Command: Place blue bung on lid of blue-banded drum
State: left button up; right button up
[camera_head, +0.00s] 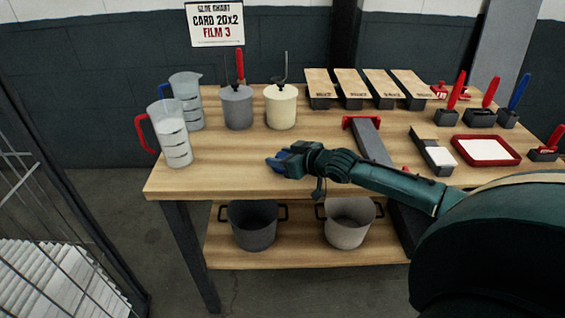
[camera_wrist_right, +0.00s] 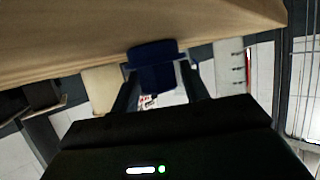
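My right gripper (camera_head: 283,164) is over the front part of the workbench, reaching in from the right. Its fingers are closed around a blue bung (camera_head: 275,164). In the right wrist view the blue bung (camera_wrist_right: 152,62) sits between the two dark fingertips, with a wider blue part beyond them. I cannot tell how far it is above the wood. No drum with a blue band shows clearly in either view. My left gripper is not in view.
A grey pot (camera_head: 237,108), a cream pot (camera_head: 281,108) and two measuring jugs (camera_head: 171,134) stand on the bench (camera_head: 230,178) at left. A grey bar (camera_head: 371,139) with a red end lies right of the gripper. Two buckets (camera_head: 254,226) stand on the lower shelf.

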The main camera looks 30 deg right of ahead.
jog(key=c, duration=0.8)
